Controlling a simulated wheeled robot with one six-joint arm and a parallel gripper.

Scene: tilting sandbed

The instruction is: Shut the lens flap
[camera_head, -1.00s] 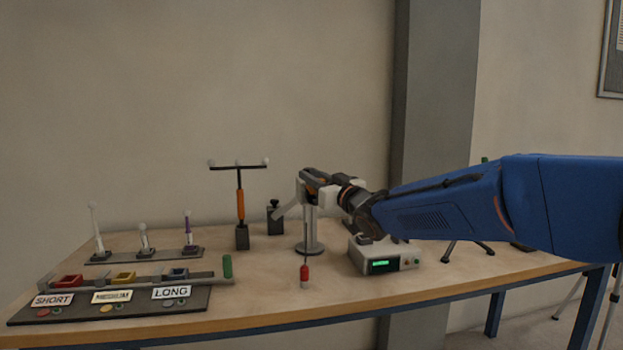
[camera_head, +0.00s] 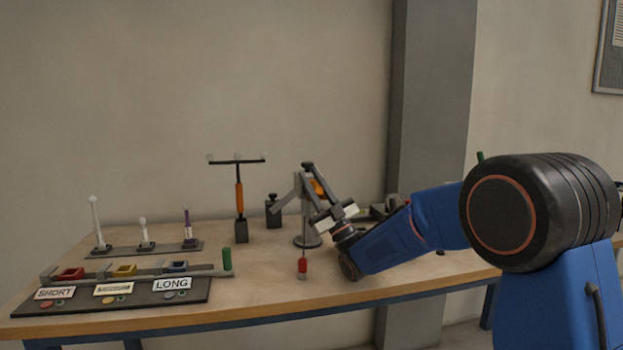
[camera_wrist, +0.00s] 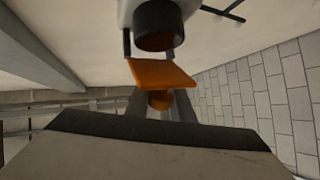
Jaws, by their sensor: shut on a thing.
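The lens flap (camera_wrist: 163,73) is a flat orange plate in front of a black lens tube (camera_wrist: 158,25) on a pale housing in the wrist view. It stands tilted out from the tube's end, not flat against it. A round orange knob (camera_wrist: 160,100) sits below the plate. My gripper (camera_wrist: 160,106) has its two dark fingers around this knob, and looks shut on it. In the head view my gripper (camera_head: 316,192) comes up from the lower right to the orange part on the grey stand (camera_head: 308,241). The fingertips are partly hidden there.
A red weight (camera_head: 303,266) hangs by the stand, close to my wrist. An orange-handled T-shaped tool (camera_head: 240,196) and a dark block (camera_head: 273,212) stand to its left. A labelled panel (camera_head: 190,297) with coloured trays fills the left of the table (camera_head: 270,297).

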